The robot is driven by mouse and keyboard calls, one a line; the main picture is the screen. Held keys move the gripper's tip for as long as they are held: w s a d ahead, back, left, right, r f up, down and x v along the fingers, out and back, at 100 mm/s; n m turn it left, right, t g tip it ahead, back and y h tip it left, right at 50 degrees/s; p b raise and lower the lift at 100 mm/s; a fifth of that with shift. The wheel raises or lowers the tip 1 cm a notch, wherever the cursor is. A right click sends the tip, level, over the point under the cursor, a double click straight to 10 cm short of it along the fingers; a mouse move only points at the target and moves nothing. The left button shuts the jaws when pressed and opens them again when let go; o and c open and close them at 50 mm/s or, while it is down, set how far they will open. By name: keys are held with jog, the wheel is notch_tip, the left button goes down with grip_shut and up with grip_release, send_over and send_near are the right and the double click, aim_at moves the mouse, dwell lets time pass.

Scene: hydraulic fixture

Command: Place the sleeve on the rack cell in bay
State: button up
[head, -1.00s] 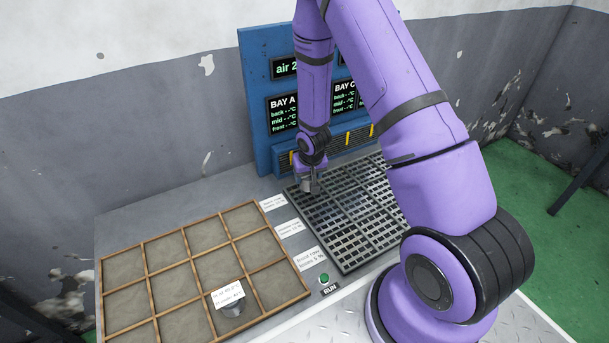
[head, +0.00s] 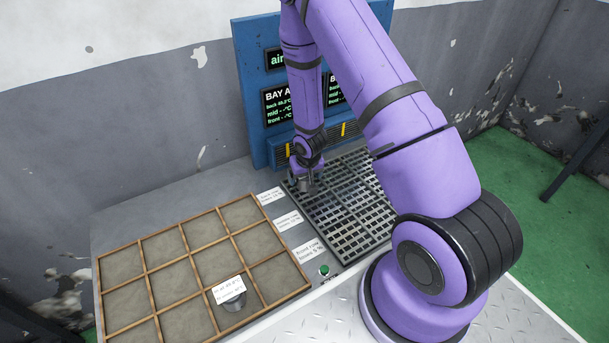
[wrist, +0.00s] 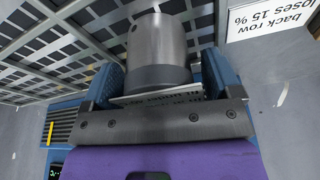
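The sleeve (wrist: 157,48) is a grey metal cylinder with a dark band, seen in the wrist view between the blue finger pads of my gripper. My gripper (head: 306,184) appears shut on it, with the pads close on both sides. A white printed card shows at the sleeve's dark end. In the head view, my gripper is low over the back left corner of the dark grid rack (head: 345,222), in the bay A column. The sleeve's contact with the rack is hidden. The bay A panel (head: 281,105) shows a number on its back line; mid and front show dashes.
Row labels (head: 288,221) and a green RUN button (head: 324,270) lie between tray and rack. A blue panel (head: 252,100) rises behind.

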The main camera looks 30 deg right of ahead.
jog(key=v, duration=1.2)
jog(key=shift+w+r, duration=0.1)
jog(key=shift+r, duration=0.1)
jog(key=s+a+r+t, duration=0.1)
jog(key=s+r, duration=0.2)
jog(key=r, duration=0.9)
jog(key=s+a+r, duration=0.2)
jog(key=s+r, duration=0.1)
jog(key=r, duration=0.8)
jog(key=s+a+r+n, duration=0.1)
jog(key=s+a+r, duration=0.1)
jog(key=s+r, duration=0.5)
jog(key=s+a+r+n+t, duration=0.1)
jog(key=s+r, duration=0.5)
jog(key=s, duration=0.7)
jog(key=shift+a+r+y, duration=0.3)
jog(key=shift+a+r, duration=0.1)
jog(key=shift+a, duration=0.15)
